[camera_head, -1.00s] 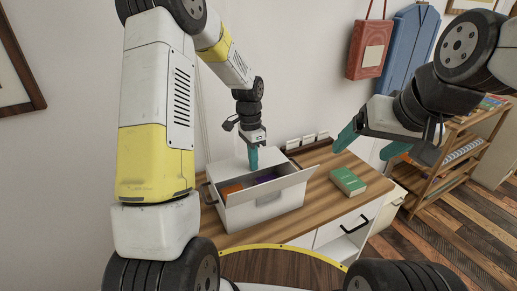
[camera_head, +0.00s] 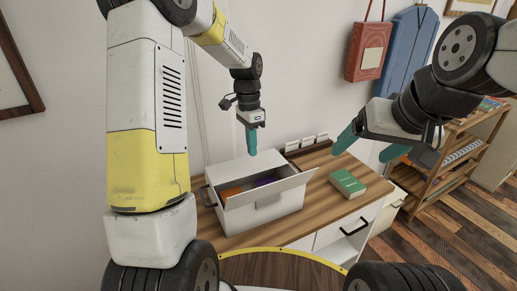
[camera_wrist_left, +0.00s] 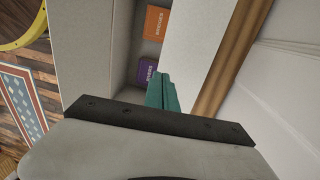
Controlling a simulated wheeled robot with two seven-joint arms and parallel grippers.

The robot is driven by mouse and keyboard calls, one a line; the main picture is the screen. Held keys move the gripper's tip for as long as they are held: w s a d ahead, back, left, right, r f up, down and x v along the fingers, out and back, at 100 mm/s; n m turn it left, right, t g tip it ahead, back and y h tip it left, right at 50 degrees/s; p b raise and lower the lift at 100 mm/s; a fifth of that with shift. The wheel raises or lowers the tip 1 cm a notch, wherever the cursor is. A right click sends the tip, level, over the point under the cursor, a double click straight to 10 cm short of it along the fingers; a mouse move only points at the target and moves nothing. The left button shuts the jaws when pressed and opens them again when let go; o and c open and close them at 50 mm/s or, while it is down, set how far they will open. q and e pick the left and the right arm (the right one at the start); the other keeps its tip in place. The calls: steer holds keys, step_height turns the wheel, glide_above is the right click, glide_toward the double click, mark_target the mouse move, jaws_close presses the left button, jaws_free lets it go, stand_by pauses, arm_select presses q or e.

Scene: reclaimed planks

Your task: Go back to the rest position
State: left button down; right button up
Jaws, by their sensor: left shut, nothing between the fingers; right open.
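My left gripper (camera_head: 251,139) is shut and empty, with teal fingers pointing down. It hangs above the back part of the white box (camera_head: 268,213) on the desk, apart from it. In the left wrist view its fingers (camera_wrist_left: 162,92) show in front of the box's opening. My right gripper (camera_head: 366,147) is open and empty, raised at the right above the desk, with its two teal fingers spread apart.
The white box holds an orange item (camera_head: 231,191) and a purple item (camera_head: 266,181); its front flap is tilted outward. A green book (camera_head: 347,183) lies on the wooden desk (camera_head: 318,202). A card rack (camera_head: 307,145) stands at the desk's back. A shelf (camera_head: 452,160) stands right.

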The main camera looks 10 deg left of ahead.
arm_select(q)
steer(key=s+a+r+n+t, duration=0.2)
steer(key=s+r+n+t, duration=0.15)
steer(key=s+r, duration=0.7)
steer(key=s+a+r+n+t+h, duration=0.1)
steer(key=s+r+n+t, duration=0.3)
steer(key=s, duration=0.8)
step_height(320, 180, up, 2)
steer(key=n, duration=0.3)
